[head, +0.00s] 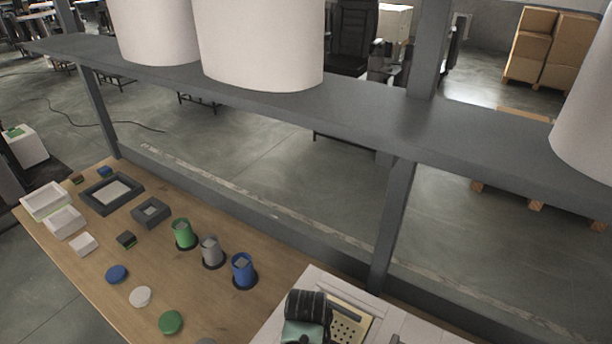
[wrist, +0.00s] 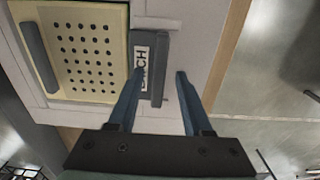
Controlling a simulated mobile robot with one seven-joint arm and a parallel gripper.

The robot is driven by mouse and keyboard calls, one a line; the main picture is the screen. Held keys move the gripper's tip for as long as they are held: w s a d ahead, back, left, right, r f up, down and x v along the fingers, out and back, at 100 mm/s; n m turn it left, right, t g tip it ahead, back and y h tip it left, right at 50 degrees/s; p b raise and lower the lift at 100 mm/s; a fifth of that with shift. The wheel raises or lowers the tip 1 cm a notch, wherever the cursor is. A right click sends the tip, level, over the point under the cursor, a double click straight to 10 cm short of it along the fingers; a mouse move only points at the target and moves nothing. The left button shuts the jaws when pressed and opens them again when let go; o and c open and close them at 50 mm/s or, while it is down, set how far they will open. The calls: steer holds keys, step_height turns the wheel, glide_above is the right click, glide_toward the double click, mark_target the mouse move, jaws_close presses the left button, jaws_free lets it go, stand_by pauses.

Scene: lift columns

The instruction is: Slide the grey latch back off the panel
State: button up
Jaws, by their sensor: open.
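The grey latch (wrist: 158,92) is a dark bar with a white label, partly covered, in the wrist view. It lies at the right edge of the cream perforated panel (wrist: 85,50), which has a dark grey bar handle (wrist: 40,57). My gripper (wrist: 160,73) is open, with one blue finger over the label side of the latch and the other to its right. Whether the fingertips touch the latch cannot be told. In the head view the panel (head: 347,327) shows partly behind my wrist; the latch and fingertips are hidden there.
The panel sits in a white housing (head: 273,325) at the table's right. On the wooden table (head: 190,285) stand green, grey and blue cups (head: 243,271), coloured discs and small trays. A grey shelf beam (head: 370,115) with white cylinders crosses above, with a post at right.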

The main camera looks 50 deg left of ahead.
step_height(320, 180, up, 13)
steer(key=p, duration=0.1)
stand_by(0.3)
steer(key=shift+s, duration=0.15)
stand_by(0.7)
